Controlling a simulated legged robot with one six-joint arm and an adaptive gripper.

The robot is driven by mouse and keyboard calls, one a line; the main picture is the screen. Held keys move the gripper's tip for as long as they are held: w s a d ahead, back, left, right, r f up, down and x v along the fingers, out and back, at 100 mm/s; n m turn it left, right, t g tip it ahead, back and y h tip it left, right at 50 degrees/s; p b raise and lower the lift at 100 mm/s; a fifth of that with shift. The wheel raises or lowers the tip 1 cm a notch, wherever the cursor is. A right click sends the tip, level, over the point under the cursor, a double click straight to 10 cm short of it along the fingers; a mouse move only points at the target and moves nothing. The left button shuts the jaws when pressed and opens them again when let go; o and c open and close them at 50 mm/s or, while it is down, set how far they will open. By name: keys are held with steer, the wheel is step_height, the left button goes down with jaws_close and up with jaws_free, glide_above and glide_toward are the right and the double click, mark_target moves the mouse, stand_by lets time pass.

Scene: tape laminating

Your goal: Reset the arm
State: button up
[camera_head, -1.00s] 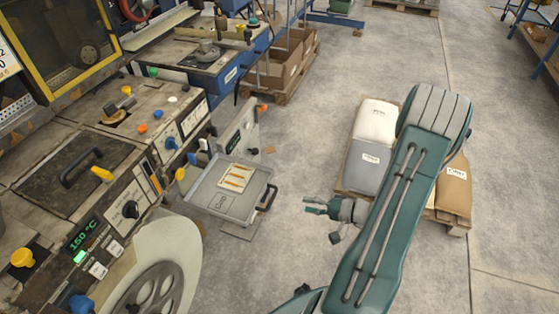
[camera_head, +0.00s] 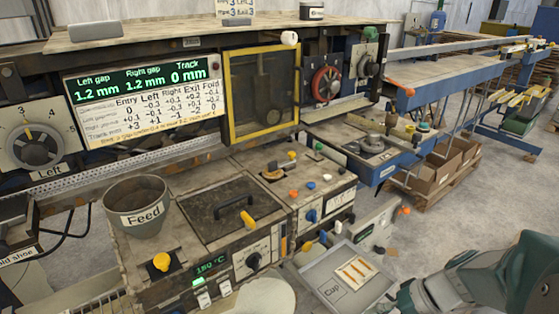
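My teal arm (camera_head: 495,280) reaches into the lower right corner. My gripper (camera_head: 398,302) shows only in part at the bottom edge, next to the tray's right side. I cannot tell whether its fingers are open or shut, and nothing can be made out in it. The grey tray marked "Cup" (camera_head: 322,283) sits at the machine's front. A cream card with orange strips (camera_head: 356,271) lies in it.
The machine's panel (camera_head: 140,95) reads left gap 1.2 mm, right gap 1.2 mm, track 0 mm. A Feed bucket (camera_head: 138,210), a heater unit reading 150 °C (camera_head: 211,266) and a yellow-framed window (camera_head: 261,92) stand nearby. Open floor (camera_head: 425,240) lies at right.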

steer(key=s+a+r+n+t+h, duration=0.1)
steer(key=s+a+r+t+h, duration=0.1)
steer(key=r, duration=0.4)
steer(key=s+a+r+n+t+h, duration=0.1)
steer(key=s+a+r+t+h, duration=0.1)
steer(key=r+h, duration=0.3)
step_height(320, 180, up, 2)
steer(key=shift+s+a+n+h, duration=0.3)
steer(key=shift+s+a, duration=0.15)
steer(key=shift+s, duration=0.45)
steer(key=shift+w, duration=0.1)
